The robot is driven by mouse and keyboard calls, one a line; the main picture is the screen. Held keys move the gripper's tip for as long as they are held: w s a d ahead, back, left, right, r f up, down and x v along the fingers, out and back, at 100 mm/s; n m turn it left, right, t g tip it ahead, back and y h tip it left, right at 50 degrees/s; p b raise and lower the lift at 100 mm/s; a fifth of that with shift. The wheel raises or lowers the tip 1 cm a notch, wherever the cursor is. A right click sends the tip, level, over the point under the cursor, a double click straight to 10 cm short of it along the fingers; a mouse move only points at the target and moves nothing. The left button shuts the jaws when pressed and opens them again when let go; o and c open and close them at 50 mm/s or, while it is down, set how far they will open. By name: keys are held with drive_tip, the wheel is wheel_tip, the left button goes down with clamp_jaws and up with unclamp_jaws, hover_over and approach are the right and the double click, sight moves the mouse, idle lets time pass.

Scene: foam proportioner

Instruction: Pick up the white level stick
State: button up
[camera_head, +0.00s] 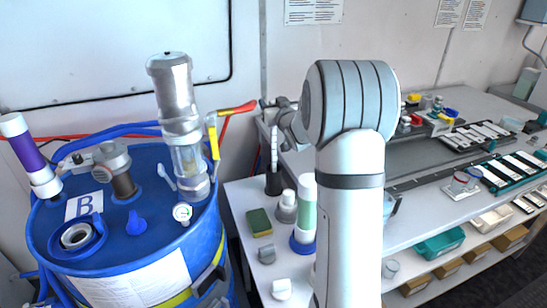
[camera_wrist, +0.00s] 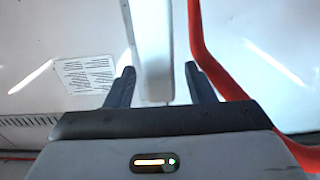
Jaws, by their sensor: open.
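A slim, pale upright stick (camera_head: 274,150), which looks like the white level stick, stands in a dark holder (camera_head: 273,184) at the back left corner of the low white bench. My gripper (camera_head: 272,108) is near its upper end, partly hidden behind my arm. I cannot tell whether they touch. In the wrist view my gripper (camera_wrist: 158,80) is open, with its two dark fingers apart. A pale vertical bar (camera_wrist: 152,45) shows between them. I cannot tell whether it is the stick or part of the wall behind.
A blue drum (camera_head: 130,240) with a metal and glass fitting (camera_head: 180,115) stands at left. A red hose (camera_wrist: 205,60) runs close by the right finger. The bench (camera_head: 240,200) holds a sponge (camera_head: 260,222) and a green-and-white tube (camera_head: 306,205). The wall is close behind.

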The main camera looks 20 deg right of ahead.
drive_tip(key=shift+w, duration=0.6)
drive_tip(key=shift+c, duration=0.4)
clamp_jaws()
